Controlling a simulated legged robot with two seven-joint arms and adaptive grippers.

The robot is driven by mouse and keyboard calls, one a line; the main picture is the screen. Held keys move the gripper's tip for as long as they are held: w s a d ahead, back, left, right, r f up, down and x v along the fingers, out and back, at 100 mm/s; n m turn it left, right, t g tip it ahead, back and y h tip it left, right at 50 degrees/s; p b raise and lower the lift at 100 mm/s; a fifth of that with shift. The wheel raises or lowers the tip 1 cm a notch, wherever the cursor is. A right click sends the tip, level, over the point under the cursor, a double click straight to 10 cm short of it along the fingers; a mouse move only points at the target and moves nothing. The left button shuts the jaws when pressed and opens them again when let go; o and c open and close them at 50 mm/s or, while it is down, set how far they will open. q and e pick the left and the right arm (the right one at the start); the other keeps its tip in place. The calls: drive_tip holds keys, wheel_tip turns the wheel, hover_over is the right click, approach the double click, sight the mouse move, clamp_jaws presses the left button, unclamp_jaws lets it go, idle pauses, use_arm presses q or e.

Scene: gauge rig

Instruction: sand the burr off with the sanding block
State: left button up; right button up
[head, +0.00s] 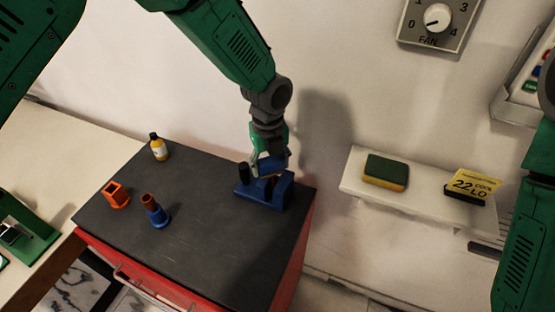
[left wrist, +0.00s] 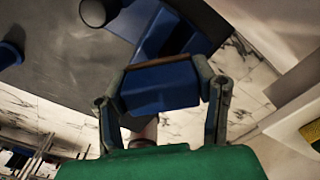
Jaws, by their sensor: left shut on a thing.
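My left gripper (head: 268,160) is shut on a blue block with a brown face, which looks like the sanding block (left wrist: 160,88). In the left wrist view the block sits between both fingers, its brown edge facing away from my palm. The gripper is over a blue fixture (head: 275,197) at the back right of the dark cabinet top. The fixture also shows just beyond the block in the left wrist view (left wrist: 168,36). I cannot tell whether block and fixture touch. I cannot make out the burr. My right gripper is out of view; only part of that arm shows.
On the dark cabinet top (head: 215,235) stand a yellow bottle (head: 158,147), an orange square holder (head: 116,195) and a blue-and-brown piece (head: 155,212). A white wall shelf (head: 425,206) to the right carries a green-yellow sponge (head: 386,171) and a yellow sign (head: 474,185).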

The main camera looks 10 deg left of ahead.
sight(281, 155)
use_arm(q)
drive_tip(key=shift+s+a+f, duration=0.2)
drive_tip(key=shift+a, duration=0.1)
drive_tip(key=shift+d, duration=0.15)
drive_tip(key=shift+w+d, duration=0.4)
drive_tip(key=shift+d, duration=0.1)
drive_tip(key=shift+w+d+r+p, duration=0.3)
drive_tip(key=shift+d+r+p, duration=0.15)
drive_tip(key=shift+r, duration=0.25)
drive_tip(key=shift+w+d+r+p, duration=0.35)
drive_tip(key=shift+r+p, duration=0.1)
drive_tip(key=shift+r, duration=0.25)
drive_tip(key=shift+w+d+r, duration=0.2)
drive_tip(key=shift+d+r, duration=0.05)
drive_tip(key=shift+r, duration=0.35)
drive_tip(key=shift+w+d+r, duration=0.15)
drive_tip(key=shift+d+r, duration=0.1)
drive_tip(key=shift+r, duration=0.35)
